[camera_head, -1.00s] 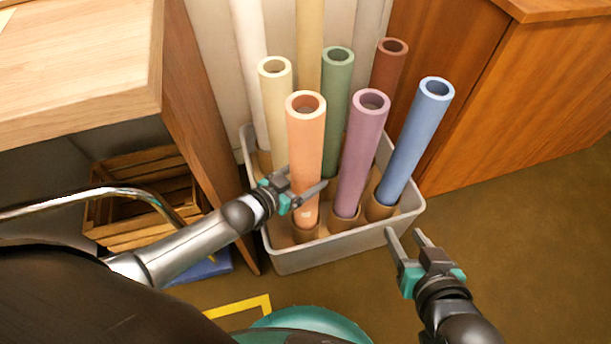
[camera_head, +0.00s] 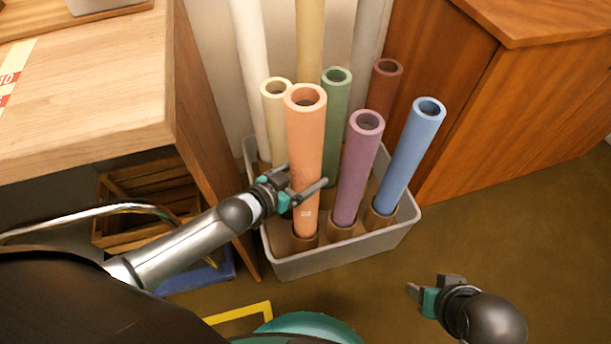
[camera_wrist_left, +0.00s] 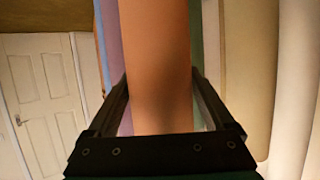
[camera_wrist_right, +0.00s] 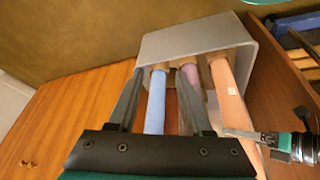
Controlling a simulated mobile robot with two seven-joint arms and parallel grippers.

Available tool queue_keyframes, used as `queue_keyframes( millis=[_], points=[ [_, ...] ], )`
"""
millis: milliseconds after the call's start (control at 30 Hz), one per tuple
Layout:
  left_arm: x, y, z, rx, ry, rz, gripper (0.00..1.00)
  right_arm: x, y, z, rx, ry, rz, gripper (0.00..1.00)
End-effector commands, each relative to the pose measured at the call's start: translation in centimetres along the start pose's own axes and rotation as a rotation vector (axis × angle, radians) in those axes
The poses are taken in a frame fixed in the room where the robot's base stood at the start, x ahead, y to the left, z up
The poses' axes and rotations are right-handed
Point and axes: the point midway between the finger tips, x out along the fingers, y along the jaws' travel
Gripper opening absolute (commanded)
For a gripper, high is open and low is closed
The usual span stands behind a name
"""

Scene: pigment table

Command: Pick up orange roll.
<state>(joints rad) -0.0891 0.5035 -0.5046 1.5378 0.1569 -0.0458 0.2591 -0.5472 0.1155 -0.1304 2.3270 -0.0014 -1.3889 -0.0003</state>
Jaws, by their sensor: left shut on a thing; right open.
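The orange roll (camera_head: 305,150) stands nearly upright at the front of a grey bin (camera_head: 330,262), its foot in a brown socket. The roll fills the space between the fingers in the left wrist view (camera_wrist_left: 158,70). My right gripper (camera_head: 428,290) is open and empty, low over the floor to the right of the bin. In the right wrist view its fingers (camera_wrist_right: 160,95) point towards the bin, and the orange roll (camera_wrist_right: 230,95) shows at the right.
Purple (camera_head: 358,165), blue (camera_head: 410,155), green (camera_head: 336,120), cream (camera_head: 275,110) and dark red (camera_head: 384,90) rolls stand close around it. A wooden table (camera_head: 90,90) is at left, a wooden cabinet (camera_head: 510,110) at right. The floor at right is clear.

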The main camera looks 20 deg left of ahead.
Motion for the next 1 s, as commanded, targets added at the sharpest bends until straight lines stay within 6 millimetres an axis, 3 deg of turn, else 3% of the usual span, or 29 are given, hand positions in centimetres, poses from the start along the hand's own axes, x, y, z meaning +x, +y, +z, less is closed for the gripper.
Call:
queue_keyframes(
  millis=[567, 1000],
  points=[
    [-1.8, 0.0, -4.7, -0.001, 0.005, 0.001, 0.2, 5.1, -0.4, 2.9, -0.005, -0.082, -0.009, 0.5],
    [-3.5, 0.3, -8.4, -0.004, 0.003, 0.003, 0.2, 8.4, -0.5, 6.7, -0.009, -0.153, -0.011, 0.5]
  ],
)
